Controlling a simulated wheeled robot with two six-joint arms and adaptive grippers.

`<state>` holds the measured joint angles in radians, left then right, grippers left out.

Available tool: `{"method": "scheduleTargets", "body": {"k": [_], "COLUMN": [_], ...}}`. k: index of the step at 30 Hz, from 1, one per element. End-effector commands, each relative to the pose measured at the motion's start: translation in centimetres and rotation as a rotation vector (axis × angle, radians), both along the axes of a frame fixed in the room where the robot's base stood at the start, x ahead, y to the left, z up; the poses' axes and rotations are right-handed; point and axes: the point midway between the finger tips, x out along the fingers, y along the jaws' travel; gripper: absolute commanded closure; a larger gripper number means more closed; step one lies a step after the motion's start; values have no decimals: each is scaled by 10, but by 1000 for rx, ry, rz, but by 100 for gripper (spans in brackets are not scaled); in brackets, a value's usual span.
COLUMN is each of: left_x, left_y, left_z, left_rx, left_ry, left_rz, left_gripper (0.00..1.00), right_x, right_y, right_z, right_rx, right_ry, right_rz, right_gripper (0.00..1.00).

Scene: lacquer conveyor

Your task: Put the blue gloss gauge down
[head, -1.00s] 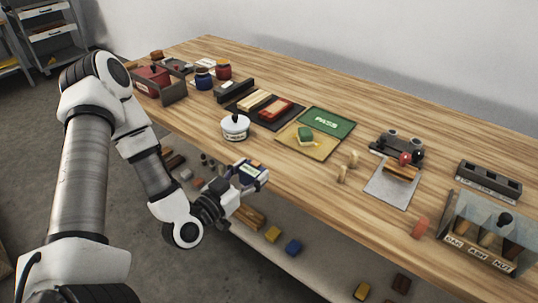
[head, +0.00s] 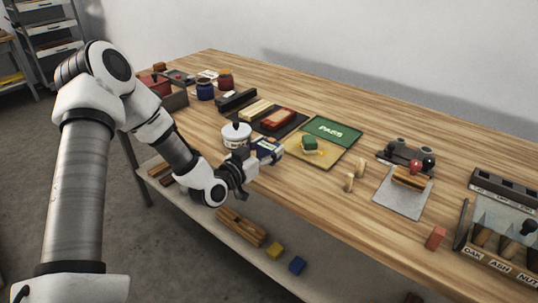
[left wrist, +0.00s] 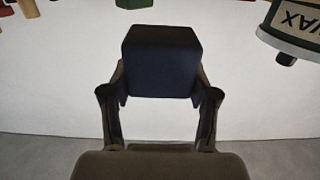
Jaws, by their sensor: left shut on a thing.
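The blue gloss gauge (head: 267,150) is a small dark blue block with a pale top in the head view. My left gripper (head: 250,163) is shut on it at the table's front edge, just right of the white pot. In the left wrist view the gauge (left wrist: 160,62) shows as a dark blue box between the two fingers (left wrist: 160,100). I cannot tell whether its underside touches the table. My right gripper is not in view.
The white lidded pot (head: 236,135) stands close by on the left. Bare wood (head: 290,180) lies along the front edge.

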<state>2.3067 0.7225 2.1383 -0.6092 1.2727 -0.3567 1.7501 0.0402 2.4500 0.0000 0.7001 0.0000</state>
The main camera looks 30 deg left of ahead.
Motion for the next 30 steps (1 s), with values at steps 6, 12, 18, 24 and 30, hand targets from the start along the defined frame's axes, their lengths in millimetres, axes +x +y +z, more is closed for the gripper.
{"method": "scheduleTargets", "body": {"k": [6, 12, 18, 24, 30], "left_x": [21, 21, 20, 20, 20], "left_y": [7, 7, 7, 7, 7], "left_z": [-20, -33, -35, -36, -36], "left_rx": [1, 1, 0, 0, 0], "left_ry": [5, -1, -1, 0, 0], "left_rz": [-1, -1, -1, -1, -1], "left_gripper": [89, 89, 89, 15, 15], "right_x": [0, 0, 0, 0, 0], "right_y": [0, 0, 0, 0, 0], "right_z": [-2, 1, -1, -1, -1], "right_rx": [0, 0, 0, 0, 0], "right_ry": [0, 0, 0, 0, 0], "right_rz": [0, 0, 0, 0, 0], "right_gripper": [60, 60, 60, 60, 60]}}
